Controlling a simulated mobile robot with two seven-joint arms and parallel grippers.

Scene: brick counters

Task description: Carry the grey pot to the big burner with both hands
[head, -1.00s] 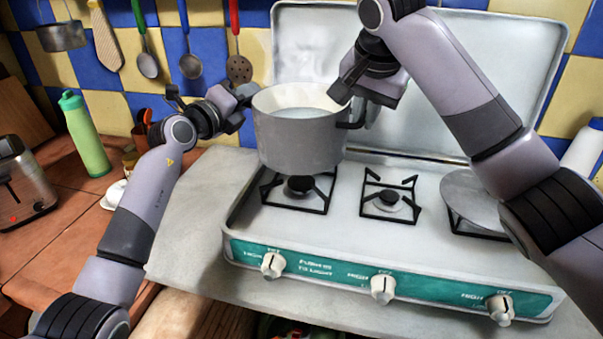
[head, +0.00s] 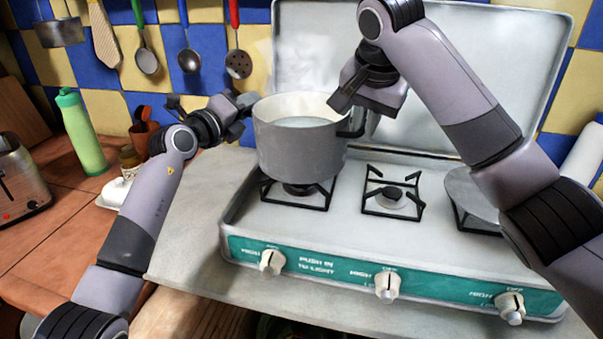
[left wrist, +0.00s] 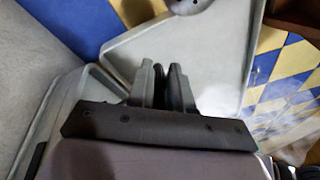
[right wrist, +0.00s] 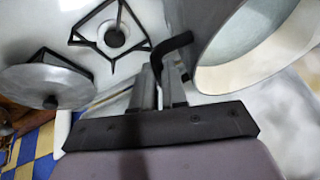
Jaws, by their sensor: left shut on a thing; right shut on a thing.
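The grey pot (head: 300,145) is upright, with pale liquid inside, over the left burner (head: 297,192) of the stove. Its base hides the back of that burner's grate; I cannot tell whether it touches. My left gripper (head: 243,106) is shut on the pot's left handle, which is mostly hidden. My right gripper (head: 343,103) is shut on the dark right handle (head: 355,130). In the right wrist view the pot (right wrist: 205,55) and curved handle (right wrist: 172,44) show beside the right gripper (right wrist: 163,80). In the left wrist view the left gripper (left wrist: 163,80) closes around something dark.
The middle burner (head: 392,198) is bare. A round metal lid (head: 470,195) lies on the right burner. The raised stove cover (head: 450,70) stands behind. A green bottle (head: 82,135) and a toaster (head: 20,180) are on the left counter. Pale haze hangs above the pot.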

